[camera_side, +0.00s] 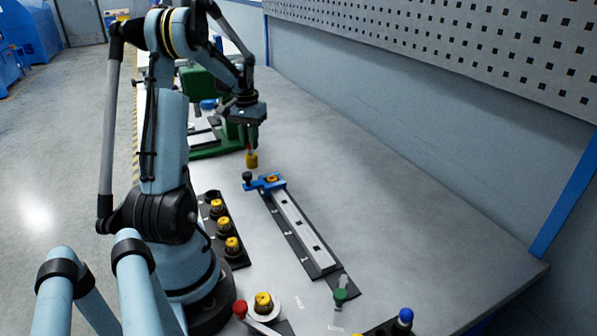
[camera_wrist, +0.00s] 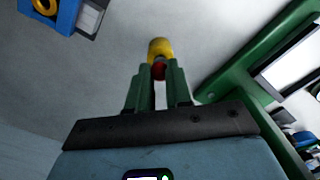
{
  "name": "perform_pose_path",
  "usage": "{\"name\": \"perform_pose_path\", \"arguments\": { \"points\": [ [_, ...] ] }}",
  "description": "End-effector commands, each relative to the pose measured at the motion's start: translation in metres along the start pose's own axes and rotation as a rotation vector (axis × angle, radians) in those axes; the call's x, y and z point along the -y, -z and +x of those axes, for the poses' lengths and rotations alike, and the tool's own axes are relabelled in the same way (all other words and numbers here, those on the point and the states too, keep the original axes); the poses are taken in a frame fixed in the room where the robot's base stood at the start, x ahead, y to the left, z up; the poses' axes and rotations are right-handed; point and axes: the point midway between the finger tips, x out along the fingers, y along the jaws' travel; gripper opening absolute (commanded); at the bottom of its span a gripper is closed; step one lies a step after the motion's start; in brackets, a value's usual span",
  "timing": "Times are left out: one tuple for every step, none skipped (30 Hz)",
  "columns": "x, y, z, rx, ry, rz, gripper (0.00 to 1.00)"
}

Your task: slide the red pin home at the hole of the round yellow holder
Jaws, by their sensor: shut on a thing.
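My gripper (camera_side: 252,138) is shut on the red part of a yellow cylindrical piece (camera_side: 251,160), which hangs upright above the bench. In the wrist view my green fingers (camera_wrist: 159,78) grip its red end, and the yellow body (camera_wrist: 160,47) sticks out past them. A red-headed pin (camera_side: 240,308) with a pale shank is at the bottom of the side view, far from my gripper. Beside it a round yellow holder (camera_side: 263,301) sits on a white disc; its hole is too small to make out.
A long rail (camera_side: 301,232) with a blue clamp (camera_side: 265,183) lies in front; the clamp also shows in the wrist view (camera_wrist: 66,18). A dark rack (camera_side: 238,262) holds several yellow pieces. Green-headed (camera_side: 340,295) and blue-headed (camera_side: 405,317) pins stand nearby. A green frame (camera_side: 207,148) is close behind. Bench right is clear.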

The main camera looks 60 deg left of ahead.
Motion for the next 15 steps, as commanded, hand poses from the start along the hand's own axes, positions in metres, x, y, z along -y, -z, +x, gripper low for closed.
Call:
{"name": "perform_pose_path", "arguments": {
  "points": [
    [0.0000, 0.0000, 0.0001, 0.000, 0.000, 0.000, 0.00],
    [0.0000, 0.0000, 0.0003, 0.000, 0.000, 0.000, 0.00],
    [0.0000, 0.0000, 0.0008, 0.000, 0.000, 0.000, 0.00],
    [0.0000, 0.0000, 0.0013, 0.000, 0.000, 0.000, 0.00],
    [0.0000, 0.0000, 0.0019, 0.000, 0.000, 0.000, 0.00],
    [0.0000, 0.0001, 0.0028, 0.000, 0.000, 0.000, 0.00],
    [0.0000, 0.0001, 0.0036, 0.000, 0.000, 0.000, 0.00],
    [0.0000, 0.0001, 0.0045, 0.000, 0.000, 0.000, 0.00],
    [0.0000, 0.0000, 0.0058, 0.000, 0.000, 0.000, 0.00],
    [0.0000, 0.0000, 0.0069, 0.000, 0.000, 0.000, 0.00],
    [0.0000, 0.0000, 0.0078, 0.000, 0.000, 0.000, 0.00],
    [0.0000, 0.0000, 0.0085, 0.000, 0.000, 0.000, 0.00],
    [0.0000, 0.0000, 0.0082, 0.000, 0.000, 0.000, 0.00],
    [0.0000, 0.0000, 0.0082, 0.000, 0.000, 0.000, 0.00],
    [0.0000, 0.0000, 0.0082, 0.000, 0.000, 0.000, 0.00]
  ]
}}
